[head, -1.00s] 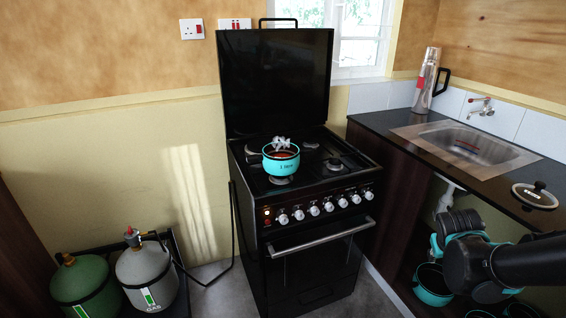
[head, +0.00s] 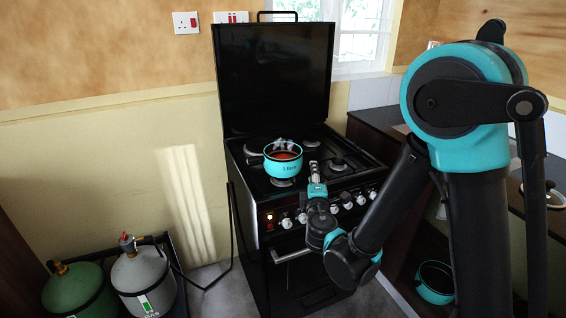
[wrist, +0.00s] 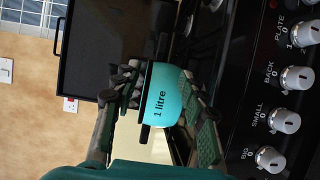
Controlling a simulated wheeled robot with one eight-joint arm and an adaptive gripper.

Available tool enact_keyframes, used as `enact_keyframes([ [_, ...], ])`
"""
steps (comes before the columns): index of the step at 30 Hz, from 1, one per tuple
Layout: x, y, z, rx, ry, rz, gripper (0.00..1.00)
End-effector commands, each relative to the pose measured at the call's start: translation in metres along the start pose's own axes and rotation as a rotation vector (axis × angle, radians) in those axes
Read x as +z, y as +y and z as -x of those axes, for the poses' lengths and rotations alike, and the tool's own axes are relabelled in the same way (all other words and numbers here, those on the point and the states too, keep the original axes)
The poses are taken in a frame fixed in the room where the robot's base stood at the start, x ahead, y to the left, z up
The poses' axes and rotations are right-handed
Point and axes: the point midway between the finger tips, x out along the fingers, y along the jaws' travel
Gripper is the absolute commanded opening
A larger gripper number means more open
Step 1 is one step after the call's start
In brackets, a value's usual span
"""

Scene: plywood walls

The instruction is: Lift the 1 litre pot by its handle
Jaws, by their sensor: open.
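The 1 litre pot (head: 284,166) is turquoise with a dark rim and reddish contents, and sits upright on the hob of the black cooker (head: 272,78). Pale wisps show above it. A short dark handle seems to stick out at its left side. In the wrist view the pot (wrist: 165,95) lies sideways between the finger outlines, with its handle (wrist: 145,132) pointing down the picture. My gripper (head: 315,170) is in front of and just right of the pot in the head view. Its fingers (wrist: 160,112) are spread and hold nothing; contact with the pot cannot be told.
Control knobs (wrist: 283,121) line the cooker front close to my gripper. The raised cooker lid stands behind the pot. Gas cylinders (head: 143,281) stand on the floor at left. Another turquoise pot (head: 436,283) is under the counter at right. My arm hides most of the sink counter.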

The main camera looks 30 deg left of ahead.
Motion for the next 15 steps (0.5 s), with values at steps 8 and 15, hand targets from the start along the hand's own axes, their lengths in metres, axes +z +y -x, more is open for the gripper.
enact_keyframes([
  [8,0.001,0.000,-0.049,0.001,-0.002,0.002,0.42],
  [15,0.001,0.000,-0.095,0.001,-0.002,0.001,0.42],
])
